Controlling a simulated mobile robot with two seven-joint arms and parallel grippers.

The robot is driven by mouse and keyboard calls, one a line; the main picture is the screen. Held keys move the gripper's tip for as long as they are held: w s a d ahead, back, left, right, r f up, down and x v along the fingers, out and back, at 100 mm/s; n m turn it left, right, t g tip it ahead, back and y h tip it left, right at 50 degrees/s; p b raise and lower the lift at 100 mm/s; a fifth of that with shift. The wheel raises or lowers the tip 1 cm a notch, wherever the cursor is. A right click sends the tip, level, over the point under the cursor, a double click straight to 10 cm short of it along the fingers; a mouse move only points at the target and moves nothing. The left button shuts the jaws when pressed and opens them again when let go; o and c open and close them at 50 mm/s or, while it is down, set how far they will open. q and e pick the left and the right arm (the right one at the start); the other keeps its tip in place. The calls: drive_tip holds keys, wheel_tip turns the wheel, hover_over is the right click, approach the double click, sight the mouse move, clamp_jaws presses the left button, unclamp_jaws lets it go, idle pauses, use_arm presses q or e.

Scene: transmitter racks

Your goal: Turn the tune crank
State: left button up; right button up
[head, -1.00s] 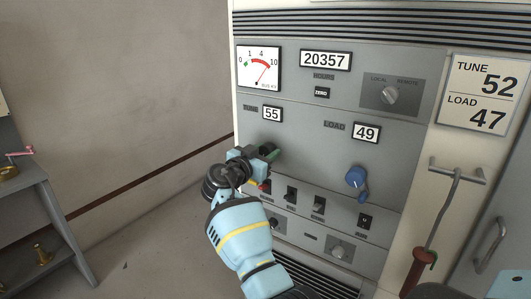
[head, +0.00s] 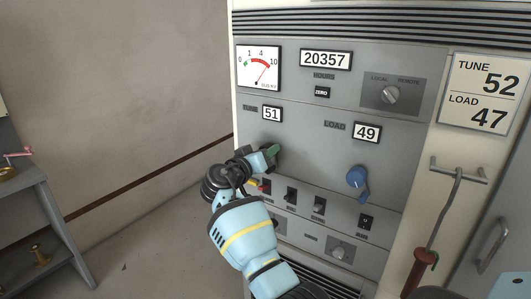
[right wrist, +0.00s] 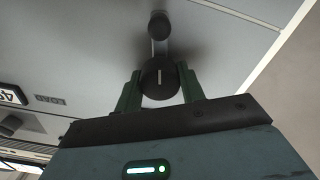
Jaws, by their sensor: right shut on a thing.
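The tune crank shows in the right wrist view as a dark round end (right wrist: 158,80) with a white line, joined by a thin link to a second dark round piece (right wrist: 159,25) on the grey panel. My right gripper (right wrist: 160,88) has its two green fingers shut on the nearer round end, one on each side. In the head view my right gripper (head: 272,157) is at the panel below the tune counter (head: 271,114), which reads 51, and hides most of the crank. The card (head: 487,92) reads TUNE 52, LOAD 47. My left gripper is out of view.
The load counter (head: 367,132) reads 49, above a blue load crank (head: 357,180). Several switches (head: 319,206) sit just below my right gripper. A hooked rod (head: 440,225) hangs at the right. A grey bench (head: 50,215) stands at the far left.

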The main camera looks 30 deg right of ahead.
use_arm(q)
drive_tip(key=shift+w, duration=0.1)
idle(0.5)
use_arm(e)
drive_tip(key=o, duration=1)
drive_tip(key=shift+a, duration=0.1)
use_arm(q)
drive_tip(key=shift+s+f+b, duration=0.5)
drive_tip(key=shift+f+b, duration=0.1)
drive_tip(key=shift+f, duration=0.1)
use_arm(e)
drive_tip(key=v, duration=0.7)
drive_tip(key=shift+s+a, duration=0.15)
drive_tip(key=shift+a, duration=0.15)
